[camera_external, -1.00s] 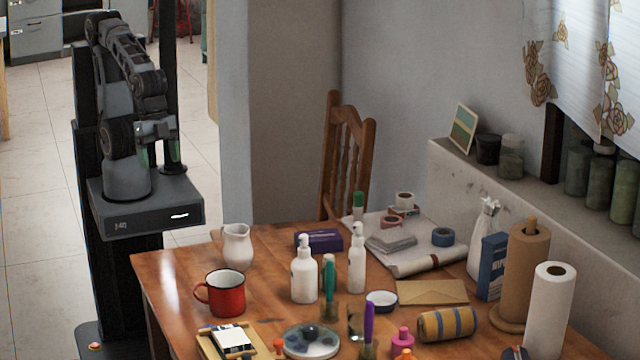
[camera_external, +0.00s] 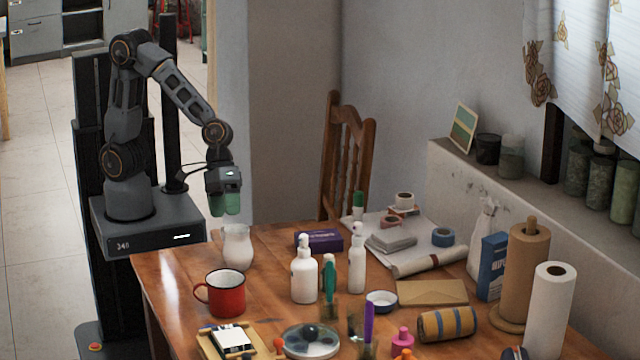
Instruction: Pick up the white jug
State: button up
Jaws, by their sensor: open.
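The white jug (camera_external: 237,248) stands upright on the wooden table, near its far left edge. My gripper (camera_external: 225,211) points down just above the jug, with its green fingertips close to the jug's rim and slightly to the left. The gripper is open and holds nothing. The jug's handle is not clearly visible.
A red mug (camera_external: 226,292) stands just in front of the jug. A purple box (camera_external: 318,241) and white pump bottles (camera_external: 304,275) stand to its right. A wooden chair (camera_external: 346,160) is behind the table (camera_external: 180,275). The tabletop left of the mug is clear.

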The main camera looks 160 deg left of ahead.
aim_at(229, 238)
jog(key=shift+b+x, duration=0.75)
jog(key=shift+x, duration=3.15)
jog(key=shift+s, duration=0.1)
jog(key=shift+c, duration=0.2)
jog(key=c, duration=1)
jog(key=shift+o, duration=0.2)
jog(key=shift+a+r, duration=0.1)
jog(key=shift+r, duration=0.05)
